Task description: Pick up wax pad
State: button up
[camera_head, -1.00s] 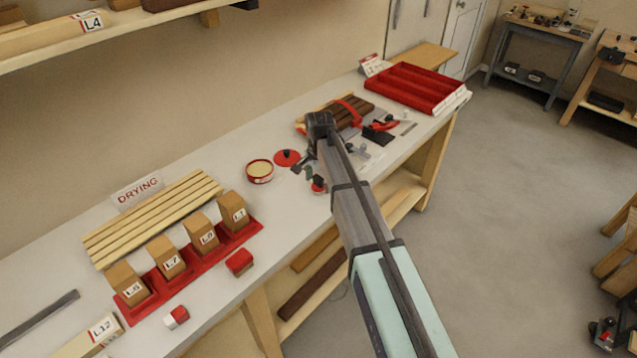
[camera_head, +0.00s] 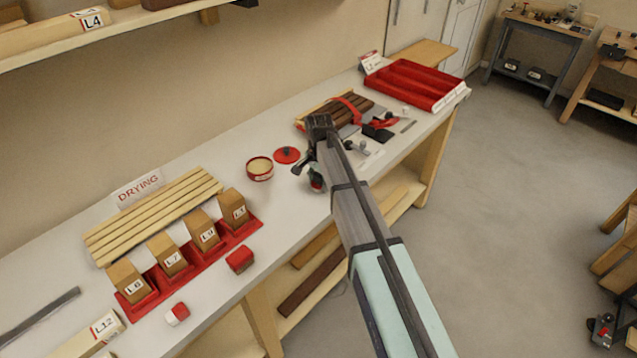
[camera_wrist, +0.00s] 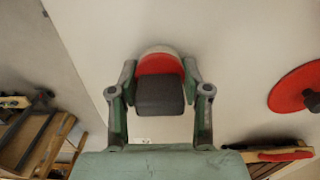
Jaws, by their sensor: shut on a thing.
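A small pad (camera_wrist: 158,80) with a dark grey near end, a red band and a pale far end sits between my fingers in the wrist view; I take it as the wax pad. My gripper (camera_wrist: 159,72) is shut on it, one finger at each side. In the head view my gripper (camera_head: 314,180) is over the front of the white bench, right of the open tin (camera_head: 260,169).
A red lid (camera_head: 287,155) lies near the tin; it also shows in the wrist view (camera_wrist: 296,88). Clamped dark wood strips (camera_head: 350,107) and a red tray (camera_head: 414,86) are behind. A red block (camera_head: 240,260) and a red rack (camera_head: 190,262) are left.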

aim_at(319, 174)
notch_tip(319, 174, up, 20)
jog(key=b, duration=0.5)
jog(key=o, duration=0.5)
jog(key=shift+c, duration=0.2)
jog(key=c, duration=0.3)
